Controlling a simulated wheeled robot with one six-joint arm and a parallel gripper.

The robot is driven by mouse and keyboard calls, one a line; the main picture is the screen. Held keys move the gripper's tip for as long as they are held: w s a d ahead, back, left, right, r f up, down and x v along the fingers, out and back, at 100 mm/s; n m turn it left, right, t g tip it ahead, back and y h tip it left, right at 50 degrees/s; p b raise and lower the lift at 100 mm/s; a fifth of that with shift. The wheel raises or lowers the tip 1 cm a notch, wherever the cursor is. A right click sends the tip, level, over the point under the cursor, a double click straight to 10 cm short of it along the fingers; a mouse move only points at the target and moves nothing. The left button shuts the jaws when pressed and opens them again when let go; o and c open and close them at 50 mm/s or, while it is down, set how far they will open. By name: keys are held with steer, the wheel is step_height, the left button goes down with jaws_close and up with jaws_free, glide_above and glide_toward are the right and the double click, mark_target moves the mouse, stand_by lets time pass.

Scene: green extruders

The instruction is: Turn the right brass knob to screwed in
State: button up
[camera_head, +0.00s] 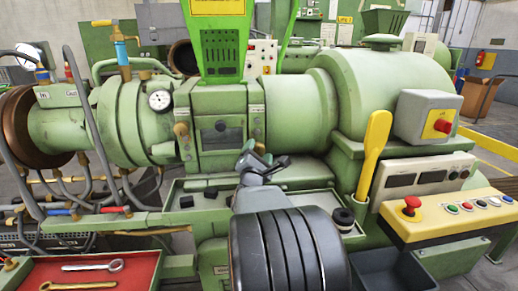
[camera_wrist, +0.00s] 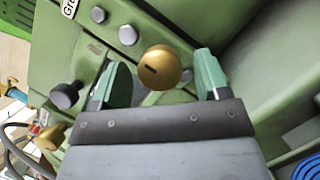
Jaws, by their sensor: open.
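A round brass knob (camera_wrist: 165,67) with a dark slot across its face shows in the wrist view, in the gap between my fingers. My gripper (camera_wrist: 161,78) is open, with one green fingertip on each side of the knob and a visible gap at both sides. A second brass knob (camera_wrist: 50,137) is at the lower left of the wrist view. In the head view, a brass knob (camera_head: 181,130) is left of the central block, and my gripper (camera_head: 262,160) is at its lower right.
A black knob (camera_wrist: 65,95) sticks out left of my fingers in the wrist view. In the head view, a yellow lever (camera_head: 374,150) stands to the right, with a control panel (camera_head: 450,213) beyond it. A red tray (camera_head: 85,275) with wrenches lies at lower left.

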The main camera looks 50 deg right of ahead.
steer(key=shift+x, duration=1.05)
steer(key=shift+c, duration=0.5)
steer(key=c, duration=0.8)
steer(key=shift+c, duration=0.2)
